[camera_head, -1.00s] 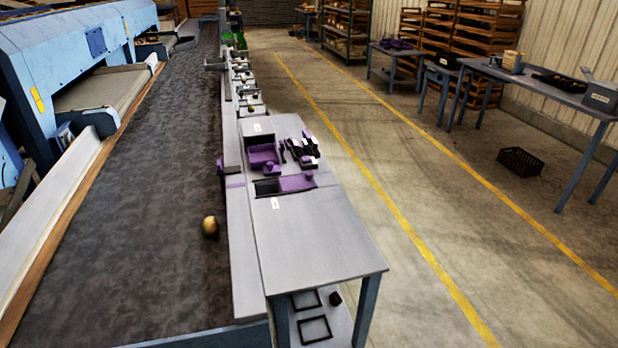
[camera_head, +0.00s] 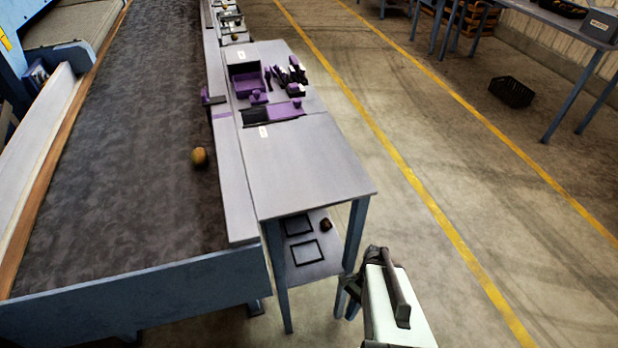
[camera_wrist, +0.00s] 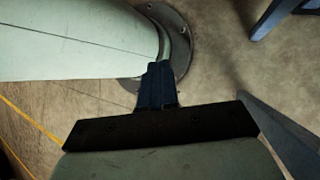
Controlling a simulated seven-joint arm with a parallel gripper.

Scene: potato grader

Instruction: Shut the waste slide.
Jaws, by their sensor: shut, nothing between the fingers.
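The waste slide appears to be the purple plate (camera_head: 283,112) with a small purple knob, set in the far part of the grey table. A dark opening (camera_head: 256,117) shows just left of the plate, so the slide stands at least partly open. My gripper (camera_head: 344,305) is low at the near right, beside the table's near leg and well apart from the slide. In the wrist view its dark fingers (camera_wrist: 157,83) are together and empty, over the floor and my own pale base. The slide is not in the wrist view.
The grey table top (camera_head: 305,165) is bare at its near end. Purple bins and dark tools (camera_head: 287,76) stand beyond the slide. A conveyor belt (camera_head: 130,130) runs along the left with a potato (camera_head: 199,157) on it. A lower shelf (camera_head: 312,262) holds two black frames.

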